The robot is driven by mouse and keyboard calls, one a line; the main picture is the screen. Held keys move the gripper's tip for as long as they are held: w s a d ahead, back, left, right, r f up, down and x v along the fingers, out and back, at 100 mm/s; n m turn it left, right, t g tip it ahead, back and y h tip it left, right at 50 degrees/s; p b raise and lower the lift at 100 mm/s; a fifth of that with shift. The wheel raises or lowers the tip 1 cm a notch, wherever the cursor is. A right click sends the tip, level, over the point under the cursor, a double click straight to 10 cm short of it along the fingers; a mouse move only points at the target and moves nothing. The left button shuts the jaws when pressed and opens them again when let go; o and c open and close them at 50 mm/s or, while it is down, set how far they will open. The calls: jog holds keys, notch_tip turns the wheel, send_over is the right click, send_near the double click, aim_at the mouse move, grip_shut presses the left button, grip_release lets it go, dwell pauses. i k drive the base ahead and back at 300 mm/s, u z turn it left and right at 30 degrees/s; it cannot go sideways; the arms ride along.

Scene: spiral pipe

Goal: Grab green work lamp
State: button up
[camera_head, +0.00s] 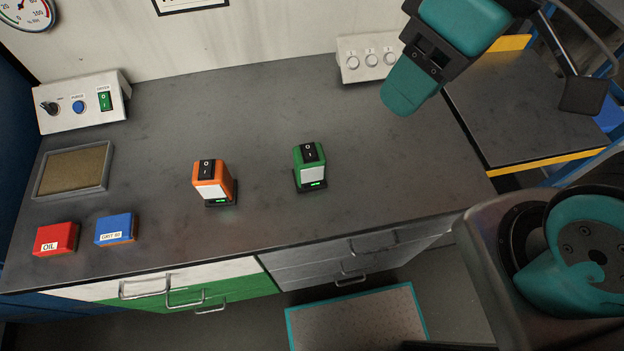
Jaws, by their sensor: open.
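The green work lamp (309,172) stands upright on the dark grey bench, right of the bench's middle. It has a black rocker switch on top, a pale front panel and a dark base with a small green light. A similar orange lamp (211,185) stands to its left. My gripper (407,92) is at the upper right, above the bench, apart from the green lamp and to its upper right. It is open, with one teal finger showing most clearly, and nothing is seen held in it.
A red OIL box (56,239) and a blue box (116,229) sit at front left, near a shallow tray (106,173). A switch panel (83,103) stands at back left, a knob box (366,60) at the back. The bench (250,110) behind the lamps is clear.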

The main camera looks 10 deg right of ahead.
aim_at(309, 176)
jog(key=k, duration=0.95)
jog(key=u, duration=1.05)
jog(key=i, duration=0.85)
jog(key=z, duration=1.05)
